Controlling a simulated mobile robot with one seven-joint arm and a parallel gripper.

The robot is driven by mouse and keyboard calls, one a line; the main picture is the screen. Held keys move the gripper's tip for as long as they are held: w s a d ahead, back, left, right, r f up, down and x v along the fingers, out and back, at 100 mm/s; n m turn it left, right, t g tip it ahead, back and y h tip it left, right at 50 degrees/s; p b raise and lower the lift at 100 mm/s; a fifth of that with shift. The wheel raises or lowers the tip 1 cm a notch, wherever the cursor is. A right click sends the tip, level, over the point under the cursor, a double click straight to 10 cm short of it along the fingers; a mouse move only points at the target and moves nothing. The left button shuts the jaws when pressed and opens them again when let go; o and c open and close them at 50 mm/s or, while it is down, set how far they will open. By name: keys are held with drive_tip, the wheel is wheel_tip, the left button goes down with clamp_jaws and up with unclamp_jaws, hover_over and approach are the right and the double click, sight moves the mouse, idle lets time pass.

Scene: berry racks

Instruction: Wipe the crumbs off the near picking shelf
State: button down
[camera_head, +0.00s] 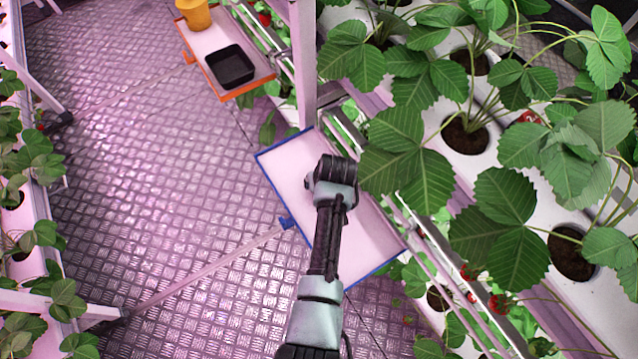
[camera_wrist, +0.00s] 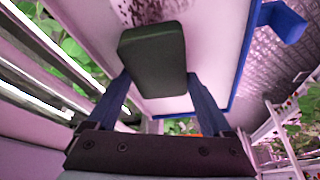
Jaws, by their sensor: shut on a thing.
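The near picking shelf (camera_head: 290,165) is a pale tray with a blue rim, below my arm in the head view. It also fills much of the wrist view (camera_wrist: 215,45). My gripper (camera_wrist: 157,88) is shut on a dark grey-green block (camera_wrist: 152,50), which looks like a sponge. The block is over the shelf; I cannot tell whether it touches the surface. A patch of dark crumbs (camera_wrist: 150,10) lies on the shelf just beyond the block, at the top of the wrist view. In the head view my wrist hides the block and I make out no crumbs.
An orange-rimmed shelf (camera_head: 262,80) farther back holds a black tray (camera_head: 230,67) and a yellow-orange pot (camera_head: 194,14). A white post (camera_head: 303,60) stands between the shelves. Strawberry racks (camera_head: 470,140) crowd the right side. The metal floor (camera_head: 150,170) to the left is open.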

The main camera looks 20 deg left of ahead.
drive_tip(key=shift+w+d+f+b, duration=0.15)
drive_tip(key=shift+w+d+b, duration=0.55)
drive_tip(key=shift+w, duration=0.25)
wheel_tip(320, 180, up, 6)
drive_tip(key=p, duration=0.6)
wheel_tip(320, 180, up, 3)
drive_tip(key=p, duration=0.3)
